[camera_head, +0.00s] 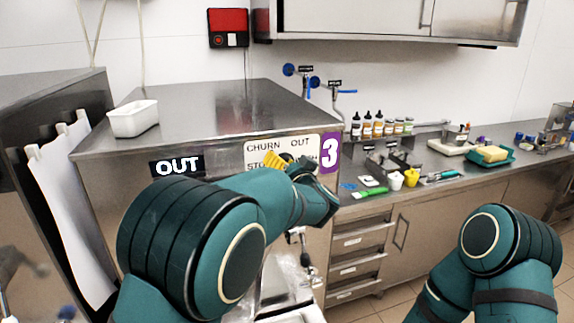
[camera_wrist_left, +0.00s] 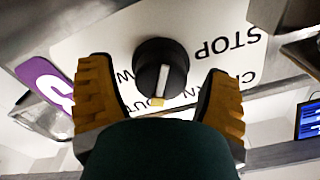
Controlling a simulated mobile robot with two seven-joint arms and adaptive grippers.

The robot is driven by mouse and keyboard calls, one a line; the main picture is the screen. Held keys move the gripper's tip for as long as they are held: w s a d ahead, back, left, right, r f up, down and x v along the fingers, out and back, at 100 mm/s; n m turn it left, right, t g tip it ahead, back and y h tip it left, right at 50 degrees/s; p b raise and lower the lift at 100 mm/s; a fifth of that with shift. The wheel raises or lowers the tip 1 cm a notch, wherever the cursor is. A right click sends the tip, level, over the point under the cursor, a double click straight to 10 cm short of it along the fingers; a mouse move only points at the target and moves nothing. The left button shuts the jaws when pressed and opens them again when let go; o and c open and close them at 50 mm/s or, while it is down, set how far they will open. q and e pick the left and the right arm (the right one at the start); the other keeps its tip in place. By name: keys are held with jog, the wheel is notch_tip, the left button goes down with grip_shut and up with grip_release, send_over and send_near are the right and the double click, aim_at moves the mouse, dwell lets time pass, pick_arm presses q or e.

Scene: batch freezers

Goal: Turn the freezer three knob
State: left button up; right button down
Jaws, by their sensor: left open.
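The freezer three knob is a round black knob (camera_wrist_left: 158,68) with a white bar and a yellow mark, on a white label plate (camera_wrist_left: 262,15) with words such as STOP and CHURN. In the left wrist view the bar points down, toward the CHURN and OUT row. In the head view the plate (camera_head: 263,147) is beside the purple 3 sign (camera_head: 330,152), and my arm hides most of the knob. My left gripper (camera_wrist_left: 157,72) is open, its yellow fingers on either side of the knob; contact cannot be told. It also shows in the head view (camera_head: 280,158). My right gripper is out of view.
A white tub (camera_head: 133,118) stands on the freezer's steel top (camera_head: 215,110). Below the knob is a steel outlet (camera_head: 297,238). To the right, a counter (camera_head: 440,172) holds bottles, cups and tools. A white cloth (camera_head: 68,205) hangs at the left.

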pick_arm(q)
jog(key=shift+c, duration=0.3)
jog(key=c, duration=1.1)
jog(key=shift+c, duration=0.2)
